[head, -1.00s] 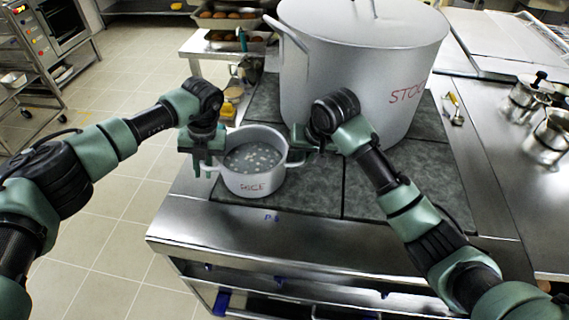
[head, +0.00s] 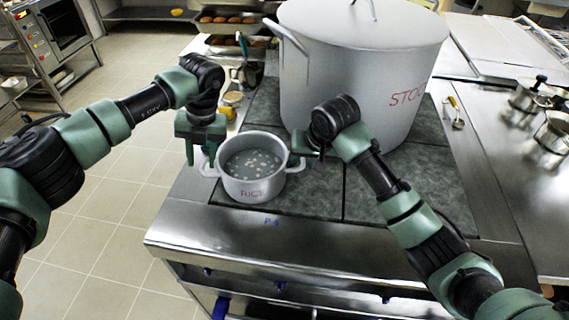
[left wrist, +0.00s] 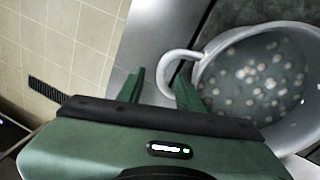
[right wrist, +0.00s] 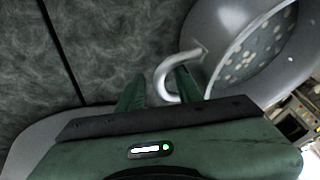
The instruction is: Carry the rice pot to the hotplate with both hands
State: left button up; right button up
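The rice pot (head: 254,190), small and grey with pale bits in liquid, is on the dark hotplate tiles (head: 310,190) at the left front corner. My left gripper (head: 200,160) is open above the pot's left handle (head: 207,171). In the left wrist view the handle (left wrist: 168,66) loops near the tip of one finger, and the fingers are apart. My right gripper (head: 299,150) is at the pot's right side. In the right wrist view its fingers are apart, with the right handle (right wrist: 160,76) near and between the tips.
A large stockpot (head: 345,75) stands right behind the rice pot, close to my right arm. Trays of food (head: 232,20) are at the back left. Small metal pots (head: 530,92) stand on the right counter. The tiles in front right are clear.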

jog(key=shift+r, duration=0.15)
pick_arm(q)
jog(key=r, duration=0.2)
jog(key=d+r, duration=0.1)
jog(key=r, duration=0.2)
jog(key=shift+r, duration=0.15)
pick_arm(e)
jog(key=v, duration=1.1)
jog(key=shift+s+r, duration=0.15)
jog(key=shift+r, duration=0.1)
jog(key=shift+d, duration=0.1)
